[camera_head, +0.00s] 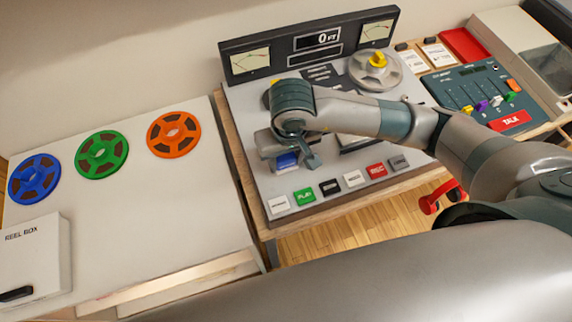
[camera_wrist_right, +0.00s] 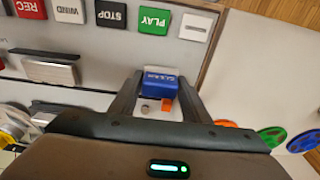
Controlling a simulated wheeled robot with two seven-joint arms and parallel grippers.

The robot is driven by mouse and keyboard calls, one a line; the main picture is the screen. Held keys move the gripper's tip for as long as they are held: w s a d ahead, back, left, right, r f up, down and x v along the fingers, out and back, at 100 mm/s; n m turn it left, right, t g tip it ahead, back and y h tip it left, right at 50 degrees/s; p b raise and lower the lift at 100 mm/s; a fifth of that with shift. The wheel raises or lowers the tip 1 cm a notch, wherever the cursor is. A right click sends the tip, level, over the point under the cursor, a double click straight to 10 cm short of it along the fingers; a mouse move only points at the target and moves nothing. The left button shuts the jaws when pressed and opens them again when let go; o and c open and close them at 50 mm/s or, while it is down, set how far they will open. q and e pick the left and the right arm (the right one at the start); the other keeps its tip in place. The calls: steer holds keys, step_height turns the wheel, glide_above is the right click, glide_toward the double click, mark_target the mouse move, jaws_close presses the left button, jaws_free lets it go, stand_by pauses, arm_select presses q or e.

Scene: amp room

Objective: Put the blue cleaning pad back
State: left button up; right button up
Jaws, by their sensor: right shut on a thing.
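The blue cleaning pad (camera_head: 286,160) is under my right gripper (camera_head: 298,158), above the left part of the tape machine's panel (camera_head: 252,170). In the right wrist view the pad (camera_wrist_right: 160,87) is a blue block with faint lettering, between the two dark fingers of my right gripper (camera_wrist_right: 158,82). The gripper is shut on it. A small orange piece (camera_wrist_right: 167,105) and a round metal piece (camera_wrist_right: 145,108) show just below the pad in that view. Whether the pad touches the panel is hard to tell. My left gripper is not in view.
A row of labelled buttons (camera_head: 330,187) lies along the panel's front edge. A silver reel with a yellow knob (camera_head: 374,70) is at the back. Blue, green and orange reels (camera_head: 101,154) lie on the left table, with a reel box (camera_head: 35,255). A mixer (camera_head: 480,92) stands right.

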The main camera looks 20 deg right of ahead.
mark_target(286, 168)
steer(key=shift+f, duration=0.1)
steer(key=shift+f+p, duration=0.85)
steer(key=shift+f, duration=1.05)
steer(key=shift+f, duration=0.15)
steer(key=o, duration=1.3)
